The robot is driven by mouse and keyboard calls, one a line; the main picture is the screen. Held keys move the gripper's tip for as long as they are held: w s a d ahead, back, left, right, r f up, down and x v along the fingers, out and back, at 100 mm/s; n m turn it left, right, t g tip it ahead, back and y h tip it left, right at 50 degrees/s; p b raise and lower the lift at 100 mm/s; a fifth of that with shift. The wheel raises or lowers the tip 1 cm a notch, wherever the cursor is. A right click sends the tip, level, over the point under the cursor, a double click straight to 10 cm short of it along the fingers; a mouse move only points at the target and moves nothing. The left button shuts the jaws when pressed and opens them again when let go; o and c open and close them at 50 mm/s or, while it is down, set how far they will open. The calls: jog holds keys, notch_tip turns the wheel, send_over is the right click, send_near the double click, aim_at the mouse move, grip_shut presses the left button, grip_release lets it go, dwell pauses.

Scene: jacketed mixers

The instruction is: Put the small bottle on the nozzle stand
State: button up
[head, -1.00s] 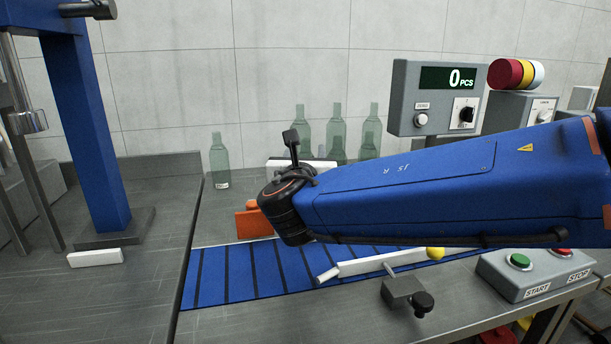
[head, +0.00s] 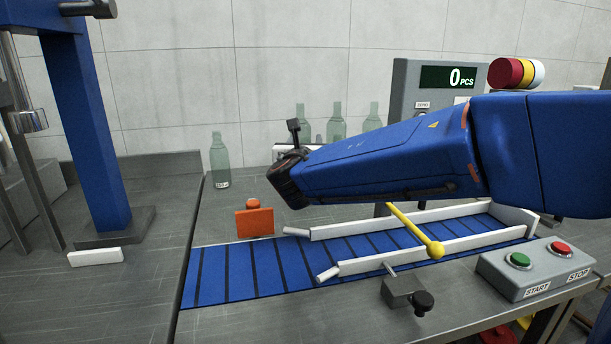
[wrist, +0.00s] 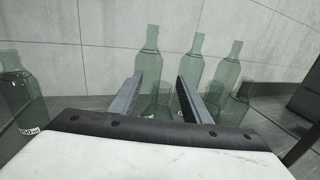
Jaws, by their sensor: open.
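Several clear green bottles stand at the back by the wall. In the wrist view a short bottle (wrist: 161,100) shows low between my fingers, partly hidden; another shorter one (wrist: 238,103) stands to the right. I cannot tell for certain which is the small bottle. My gripper (wrist: 160,76) is open and empty, pointing at the bottles. In the head view my arm hides its fingers. At the far left, a metal nozzle (head: 28,121) hangs beside a blue column (head: 88,140) on a dark base; which part is the nozzle stand is unclear.
A lone bottle (head: 219,162) stands left of my arm. A blue conveyor (head: 235,277) with white rails and a yellow-tipped rod (head: 417,231) lies in front. An orange block (head: 254,222) sits behind the belt. A START/STOP box (head: 535,270) is at right.

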jog(key=shift+w, duration=0.85)
grip_shut()
jog(key=shift+r, duration=0.1)
